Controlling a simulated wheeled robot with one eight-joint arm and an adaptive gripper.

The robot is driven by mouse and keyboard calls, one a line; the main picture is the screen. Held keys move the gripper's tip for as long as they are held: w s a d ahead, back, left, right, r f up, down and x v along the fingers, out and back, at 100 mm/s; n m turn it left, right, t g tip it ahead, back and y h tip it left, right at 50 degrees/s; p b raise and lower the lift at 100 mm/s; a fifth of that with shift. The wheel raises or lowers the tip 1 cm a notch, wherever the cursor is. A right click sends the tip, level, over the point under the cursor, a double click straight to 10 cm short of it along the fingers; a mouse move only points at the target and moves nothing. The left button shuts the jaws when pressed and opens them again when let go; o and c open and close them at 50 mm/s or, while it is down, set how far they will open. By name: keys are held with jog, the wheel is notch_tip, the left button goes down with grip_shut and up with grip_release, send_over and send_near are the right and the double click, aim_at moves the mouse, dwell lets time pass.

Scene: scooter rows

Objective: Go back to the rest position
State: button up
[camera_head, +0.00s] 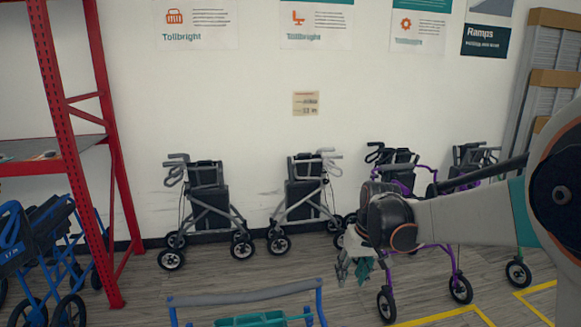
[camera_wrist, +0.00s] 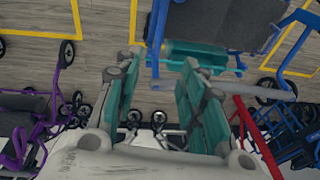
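My gripper (camera_head: 357,262) hangs at the end of my arm right of centre in the head view, in front of the walker row and above the floor. In the wrist view my gripper (camera_wrist: 162,62) shows two teal-padded fingers standing well apart.
Two grey walkers (camera_head: 207,192) (camera_head: 304,190) stand against the wall. A purple walker (camera_head: 457,273) is partly behind my arm. A red rack (camera_head: 118,180) and another blue walker (camera_head: 42,245) are at left. Yellow floor lines (camera_head: 470,310) lie at right. Bare floor (camera_head: 225,272) shows in the middle.

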jog(key=s+d+r+t, duration=0.25)
jog(key=s+r, duration=0.55)
jog(key=s, duration=0.5)
jog(key=s+d+m+t+h, duration=0.1)
jog(key=s+t, duration=0.2)
jog(key=s, duration=1)
jog(key=shift+s+d+f+m+h, duration=0.3)
jog(key=shift+s, duration=0.05)
jog(key=shift+a, duration=0.15)
jog(key=shift+c, duration=0.4)
